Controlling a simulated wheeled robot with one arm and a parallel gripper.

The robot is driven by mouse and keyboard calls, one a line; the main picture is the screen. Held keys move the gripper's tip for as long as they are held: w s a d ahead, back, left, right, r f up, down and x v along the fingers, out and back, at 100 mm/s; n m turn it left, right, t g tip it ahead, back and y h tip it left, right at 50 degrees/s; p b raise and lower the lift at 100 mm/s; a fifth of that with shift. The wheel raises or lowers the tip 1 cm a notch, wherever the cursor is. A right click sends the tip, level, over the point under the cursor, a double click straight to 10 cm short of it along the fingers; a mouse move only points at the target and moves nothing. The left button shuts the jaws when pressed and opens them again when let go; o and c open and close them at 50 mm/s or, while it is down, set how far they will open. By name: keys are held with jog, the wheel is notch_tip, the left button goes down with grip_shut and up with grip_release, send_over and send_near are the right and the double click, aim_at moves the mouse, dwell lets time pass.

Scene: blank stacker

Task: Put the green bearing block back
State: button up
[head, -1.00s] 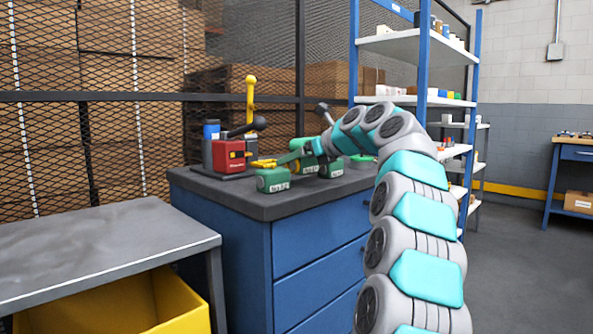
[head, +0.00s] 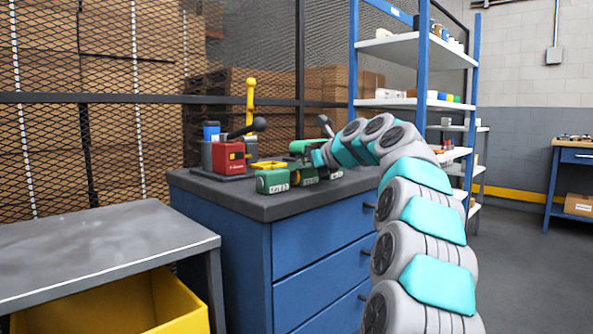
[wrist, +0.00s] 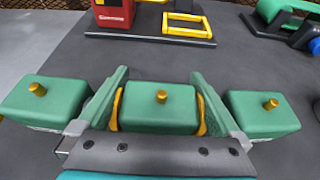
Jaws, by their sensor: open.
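Three alike green blocks with brass knobs stand in a row on the dark cabinet top (head: 300,204). In the wrist view they are a left block (wrist: 45,103), a middle block (wrist: 160,115) and a right block (wrist: 262,118). My gripper (wrist: 160,80) is open, with one finger on each side of the middle block. Whether the pads touch it I cannot tell. In the head view the left block (head: 272,181) shows clearly at the row's near end; the others are partly hidden by my wrist. A red machine (head: 228,157) with a yellow frame (wrist: 186,25) stands behind the row.
A green device (wrist: 290,20) lies at the back right of the top. A bare grey table (head: 90,245) with a yellow bin (head: 130,305) below stands at the left. A blue shelf rack (head: 420,60) is behind my arm.

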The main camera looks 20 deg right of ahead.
jog(key=shift+s+r, duration=0.2)
jog(key=shift+r, duration=0.1)
jog(key=p+v, duration=0.1)
jog(key=v, duration=0.9)
jog(key=shift+s+d+r, duration=0.2)
jog(key=shift+s, duration=0.1)
jog(key=shift+s+d+r+p, duration=0.1)
jog(key=shift+s+p, duration=0.2)
jog(key=shift+s, duration=0.1)
